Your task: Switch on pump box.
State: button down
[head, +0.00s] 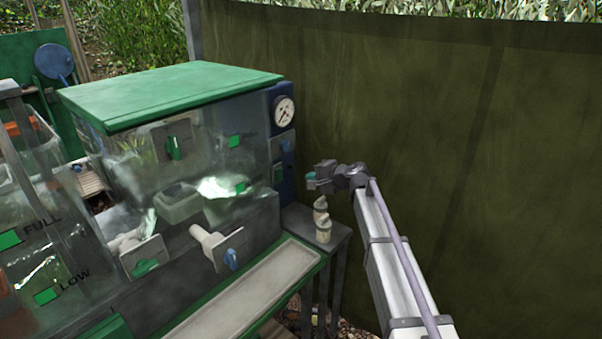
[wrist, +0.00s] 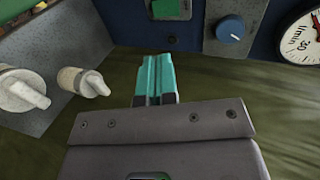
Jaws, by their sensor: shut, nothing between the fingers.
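The pump box (head: 285,130) is a dark blue panel at the right end of the green-lidded clear tank. It carries a round white gauge (head: 284,111), a blue knob (head: 286,147) and a small green switch (head: 278,174). In the wrist view the gauge (wrist: 306,36), the knob (wrist: 232,28) and the green switch (wrist: 170,8) on its grey plate line the top edge; the switch is partly cut off. My gripper (head: 311,180) is shut and empty, its teal fingertips (wrist: 156,76) pointing at the panel near the switch. They appear apart from it.
Two cream nozzle-topped fittings (head: 322,222) stand on a small grey stand (head: 332,238) just below my gripper. An olive fabric wall (head: 420,110) is close behind my arm. The clear tank (head: 125,155) has several valves on its front.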

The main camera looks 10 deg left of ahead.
jog(key=shift+s+d+r, duration=0.15)
jog(key=shift+s+d, duration=0.1)
jog(key=shift+d, duration=0.1)
jog(key=b, duration=0.5)
send_near(280, 180)
jog(key=x, duration=0.6)
jog(key=shift+w+a+f, duration=0.25)
jog(key=shift+w+a, duration=0.2)
